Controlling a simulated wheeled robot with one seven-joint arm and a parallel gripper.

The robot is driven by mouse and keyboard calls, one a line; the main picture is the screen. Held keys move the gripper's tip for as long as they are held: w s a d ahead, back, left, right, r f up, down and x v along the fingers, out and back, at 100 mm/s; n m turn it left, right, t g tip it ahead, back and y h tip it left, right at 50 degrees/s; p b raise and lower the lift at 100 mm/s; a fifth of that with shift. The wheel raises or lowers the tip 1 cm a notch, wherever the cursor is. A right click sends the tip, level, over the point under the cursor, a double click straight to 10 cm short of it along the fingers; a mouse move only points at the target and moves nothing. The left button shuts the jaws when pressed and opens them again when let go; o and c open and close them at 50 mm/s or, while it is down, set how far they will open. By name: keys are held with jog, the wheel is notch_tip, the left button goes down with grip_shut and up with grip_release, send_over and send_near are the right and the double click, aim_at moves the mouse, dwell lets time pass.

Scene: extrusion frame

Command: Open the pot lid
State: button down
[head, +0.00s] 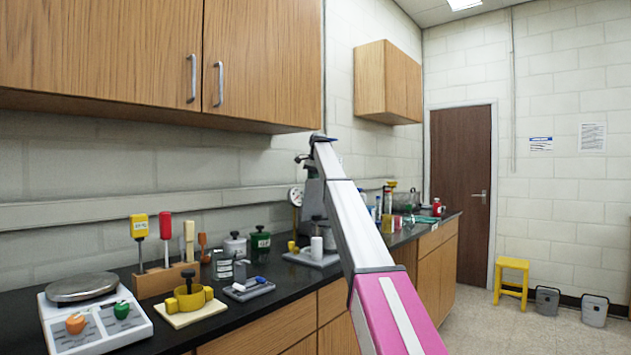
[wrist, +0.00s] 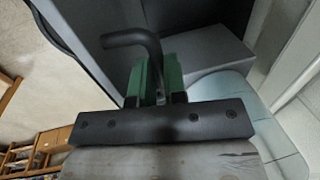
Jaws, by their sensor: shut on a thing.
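Behind the handle is a grey box-like body (wrist: 210,60). I cannot tell whether the handle belongs to the pot lid. In the head view my white and pink arm reaches toward a grey machine (head: 313,190), and my gripper is hidden there.
Wall cabinets (head: 160,60) hang above. A yellow stool (head: 512,275) stands on open floor at the right.

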jog(key=shift+w+a, duration=0.8)
jog(key=shift+a, duration=0.05)
jog(key=c, duration=1.2)
grip_release()
jog(key=shift+w+a+f, duration=0.15)
jog(key=shift+f, duration=0.05)
jog(key=shift+o, duration=0.2)
jog(key=shift+r, duration=0.2)
notch_tip(320, 180, up, 10)
jog(key=s+d, duration=0.2)
jog(key=shift+r, duration=0.1)
